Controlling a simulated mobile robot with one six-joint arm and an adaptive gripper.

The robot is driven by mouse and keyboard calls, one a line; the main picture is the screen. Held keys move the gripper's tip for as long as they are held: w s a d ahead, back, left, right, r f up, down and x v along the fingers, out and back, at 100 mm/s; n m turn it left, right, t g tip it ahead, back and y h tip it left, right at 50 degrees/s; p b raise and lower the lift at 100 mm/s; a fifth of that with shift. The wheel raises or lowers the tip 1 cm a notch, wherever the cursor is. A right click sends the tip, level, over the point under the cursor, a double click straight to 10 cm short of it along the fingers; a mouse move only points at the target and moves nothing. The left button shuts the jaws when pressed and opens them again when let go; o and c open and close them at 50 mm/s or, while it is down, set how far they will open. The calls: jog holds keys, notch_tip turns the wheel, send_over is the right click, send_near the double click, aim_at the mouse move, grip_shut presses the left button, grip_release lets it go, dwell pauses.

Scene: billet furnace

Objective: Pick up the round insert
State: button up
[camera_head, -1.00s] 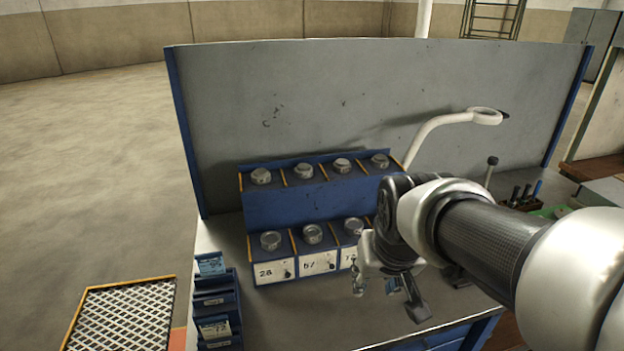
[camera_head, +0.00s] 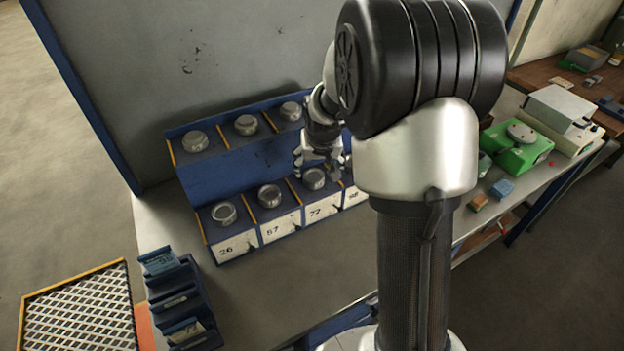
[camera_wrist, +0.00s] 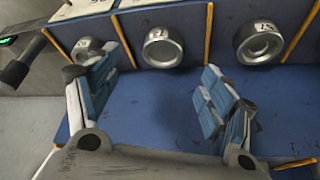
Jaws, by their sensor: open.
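Several round grey metal inserts sit in a two-row blue rack (camera_head: 200,180). The lower row shows one insert (camera_head: 224,213) above label 26 or 28, one (camera_head: 269,195) above label 57 and one (camera_head: 314,179) above label 72. The fourth lower place is hidden by my arm. My gripper (camera_head: 320,168) is open and empty, pointing down over the rack by the insert above 72. In the wrist view, that insert (camera_wrist: 163,47) lies beyond the gap between the fingers. The left finger partly covers another insert (camera_wrist: 88,48); a third (camera_wrist: 258,42) lies right.
Upper-row inserts (camera_head: 246,125) stand behind, with orange dividers between places. A grey back panel (camera_head: 200,60) rises behind the rack. A small blue bin stack (camera_head: 180,300) stands front left. A green device (camera_head: 515,150) is at right. The bench before the rack is clear.

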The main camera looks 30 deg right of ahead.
aim_at(314, 176)
jog(key=x, duration=0.4)
jog(key=b+x, duration=0.1)
jog(key=x, duration=0.3)
jog(key=shift+w+a+f+b, duration=0.2)
jog(key=shift+w+b, duration=0.1)
jog(key=shift+c, duration=0.2)
jog(key=shift+r, duration=0.1)
jog(key=c, duration=1.7)
